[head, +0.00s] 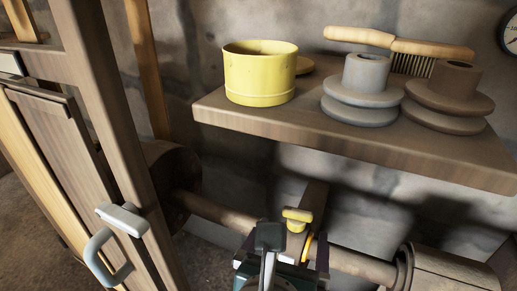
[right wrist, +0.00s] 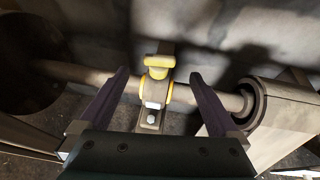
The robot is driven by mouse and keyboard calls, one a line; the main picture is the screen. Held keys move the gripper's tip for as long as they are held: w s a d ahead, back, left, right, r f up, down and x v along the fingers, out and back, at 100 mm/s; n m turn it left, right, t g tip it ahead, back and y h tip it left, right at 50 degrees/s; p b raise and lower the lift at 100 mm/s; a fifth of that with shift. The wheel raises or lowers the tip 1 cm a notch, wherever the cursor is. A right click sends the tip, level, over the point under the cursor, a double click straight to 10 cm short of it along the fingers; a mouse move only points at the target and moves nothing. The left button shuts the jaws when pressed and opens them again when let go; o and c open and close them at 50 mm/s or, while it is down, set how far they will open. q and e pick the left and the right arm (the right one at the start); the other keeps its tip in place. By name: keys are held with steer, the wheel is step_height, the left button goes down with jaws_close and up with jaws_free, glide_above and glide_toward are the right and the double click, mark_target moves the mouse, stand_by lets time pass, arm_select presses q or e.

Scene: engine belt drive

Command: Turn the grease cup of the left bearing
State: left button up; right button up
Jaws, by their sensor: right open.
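The grease cup (head: 297,215) is a small yellow cap with a flat bar-like top. It sits on the bearing (right wrist: 154,92), a block with yellow rings around a horizontal shaft (head: 215,207). In the right wrist view the grease cup (right wrist: 158,66) stands upright between my fingers, with a gap on both sides. My right gripper (right wrist: 158,74) is open, one dark finger on each side of the bearing, and holds nothing. In the head view the right gripper (head: 284,246) partly hides the bearing. My left gripper is not in view.
A wooden shelf (head: 300,138) above holds a yellow tin (head: 260,73), a grey pulley (head: 362,90), a brown pulley (head: 447,97) and a brush (head: 400,46). A wooden frame with a grey handle (head: 110,240) stands at left. A drum (head: 172,180) and a wooden housing (head: 455,270) flank the shaft.

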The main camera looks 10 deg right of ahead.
steer(key=p+v, duration=0.1)
steer(key=v, duration=0.3)
steer(key=shift+s+a+r, duration=0.1)
steer(key=shift+s+a, duration=0.1)
steer(key=shift+s, duration=0.05)
